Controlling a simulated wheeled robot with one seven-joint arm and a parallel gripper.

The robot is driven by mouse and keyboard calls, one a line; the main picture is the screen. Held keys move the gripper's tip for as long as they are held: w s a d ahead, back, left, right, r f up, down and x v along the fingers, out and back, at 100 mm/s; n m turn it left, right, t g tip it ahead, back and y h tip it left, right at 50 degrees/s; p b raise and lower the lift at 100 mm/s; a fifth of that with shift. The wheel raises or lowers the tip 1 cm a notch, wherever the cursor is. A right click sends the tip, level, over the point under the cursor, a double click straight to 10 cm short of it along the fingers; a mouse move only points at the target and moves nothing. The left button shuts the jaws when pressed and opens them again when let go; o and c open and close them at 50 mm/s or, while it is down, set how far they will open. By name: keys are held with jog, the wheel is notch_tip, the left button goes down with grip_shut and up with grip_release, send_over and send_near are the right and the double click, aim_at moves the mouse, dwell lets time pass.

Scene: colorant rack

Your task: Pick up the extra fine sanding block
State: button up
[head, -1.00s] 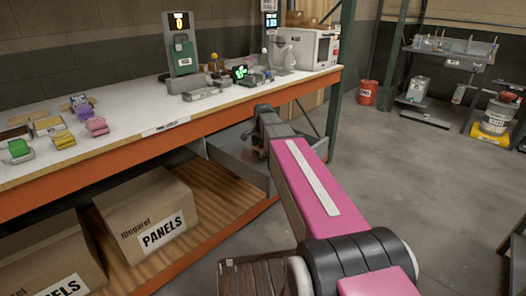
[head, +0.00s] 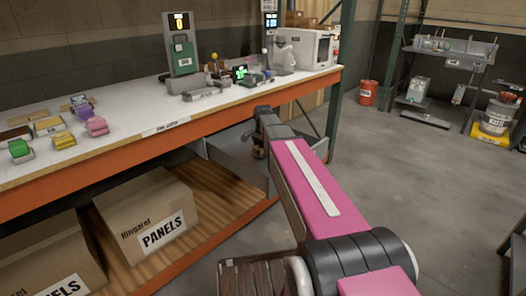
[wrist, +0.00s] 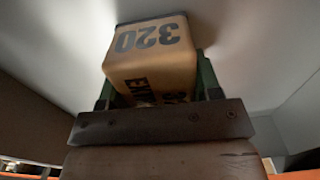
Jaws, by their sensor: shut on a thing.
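A tan sanding block (wrist: 152,60) shows in the wrist view, with "320" on one face and part of a word starting "EX" on the face below. My gripper (wrist: 157,84) is shut on this block, with a green finger at each side of it. In the head view my gripper (head: 258,149) is low at the bench's front edge, beside a grey tray (head: 228,160) under the tabletop. The arm hides most of the gripper there, and the block cannot be made out in that view. Pale grey surfaces surround the block in the wrist view.
The white workbench top (head: 130,110) holds coloured blocks at the left and a device with a screen (head: 181,45). Cardboard boxes (head: 150,215) marked "PANELS" stand on the lower shelf. A red can (head: 367,92) stands on the floor. The floor at right is mostly clear.

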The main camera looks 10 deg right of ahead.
jog(key=shift+r, duration=0.45)
notch_tip(320, 180, up, 3)
jog(key=shift+f, duration=0.2)
jog(key=s+a+r, duration=0.5)
jog(key=a+r, duration=0.2)
jog(key=a, duration=0.3)
jog(key=shift+s, duration=0.35)
jog(key=shift+a, duration=0.1)
